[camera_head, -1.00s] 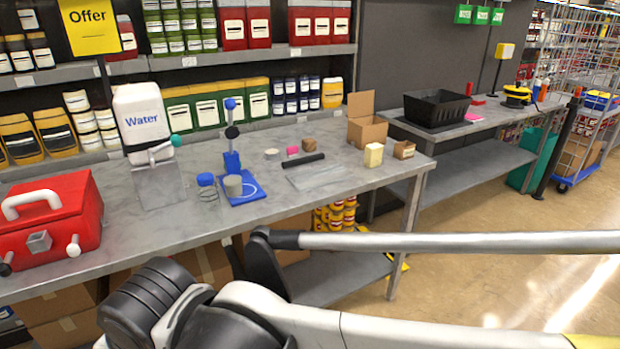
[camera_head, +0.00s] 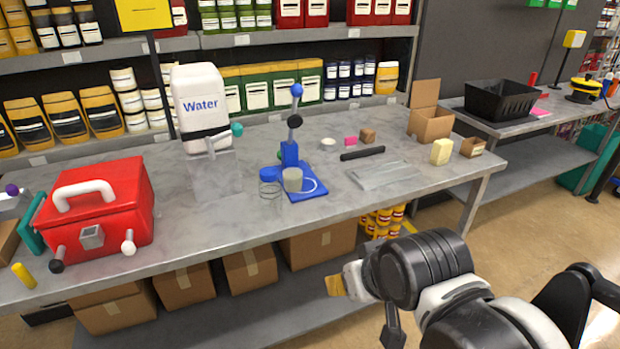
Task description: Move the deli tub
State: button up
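A small pale round tub (camera_head: 328,144) stands on the grey workbench (camera_head: 390,205), behind the black bar; it may be the deli tub, but it is too small to be sure. A grey cup (camera_head: 293,179) sits on the blue base of a stand (camera_head: 310,190) with a blue knob on top. A blue-lidded clear jar (camera_head: 270,176) is just left of it. My arm shows at the lower right, in front of the bench.
A red toolbox (camera_head: 105,210) and a water jug (camera_head: 200,110) stand left. A black bar (camera_head: 363,153), clear tray (camera_head: 385,175), pale yellow block (camera_head: 441,152) and open carton (camera_head: 432,125) are right. The front middle of the bench is mostly clear.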

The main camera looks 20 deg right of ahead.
aim_at(293, 176)
jog(key=i+l+u, duration=0.3)
jog(key=i+l, duration=0.65)
jog(key=i, duration=0.1)
